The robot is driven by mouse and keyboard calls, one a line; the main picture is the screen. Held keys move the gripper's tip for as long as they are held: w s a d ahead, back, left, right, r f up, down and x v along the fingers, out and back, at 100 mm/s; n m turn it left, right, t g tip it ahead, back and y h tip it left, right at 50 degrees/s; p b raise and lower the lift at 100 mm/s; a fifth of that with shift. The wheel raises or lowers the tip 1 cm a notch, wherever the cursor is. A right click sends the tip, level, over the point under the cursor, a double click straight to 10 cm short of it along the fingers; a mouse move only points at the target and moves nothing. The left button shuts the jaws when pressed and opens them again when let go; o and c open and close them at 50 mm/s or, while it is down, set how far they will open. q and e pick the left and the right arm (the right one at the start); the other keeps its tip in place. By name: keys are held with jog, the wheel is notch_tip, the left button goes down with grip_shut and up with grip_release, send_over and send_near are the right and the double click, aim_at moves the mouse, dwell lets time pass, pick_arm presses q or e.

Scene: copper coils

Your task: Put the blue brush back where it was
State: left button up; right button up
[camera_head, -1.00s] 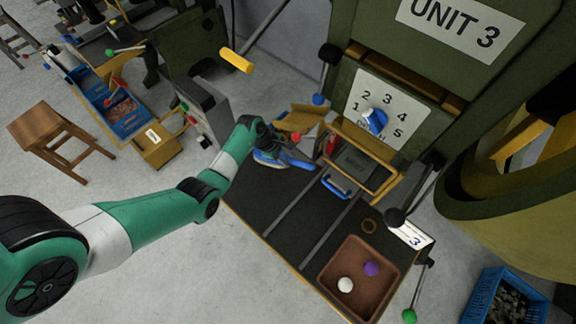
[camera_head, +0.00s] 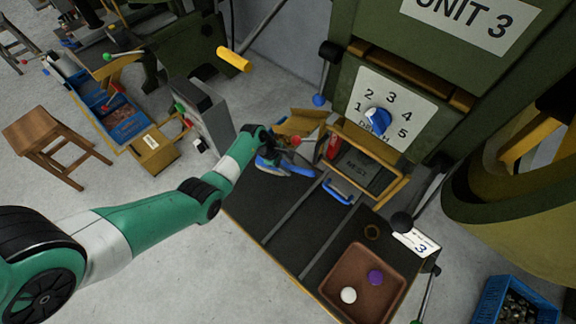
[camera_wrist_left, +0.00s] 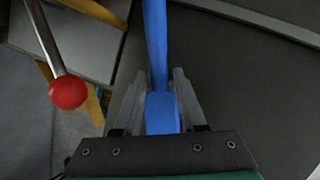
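The blue brush (camera_head: 300,170) is at the far left part of the dark bench, below the yellow bracket, in the head view. My left gripper (camera_head: 283,157) is over it and partly hides it. In the left wrist view, the brush's blue handle (camera_wrist_left: 162,112) runs between the two grey fingers of my left gripper (camera_wrist_left: 159,90), which sit close against both sides of it. The handle extends away from the gripper toward the top of the picture. The brush's bristles cannot be made out. My right gripper is not in view.
A red-ball lever (camera_wrist_left: 68,92) stands left of my left gripper. A yellow-framed box (camera_head: 362,172) and a blue handle (camera_head: 338,190) lie right of the brush.

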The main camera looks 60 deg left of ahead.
pick_arm(q)
jog(key=shift+o, duration=0.8)
jog(key=shift+r, duration=0.35)
jog(key=p+v, duration=0.6)
jog(key=v, duration=0.5)
jog(key=shift+s+r, duration=0.2)
jog(key=shift+r, duration=0.05)
jog(key=shift+a, duration=0.1)
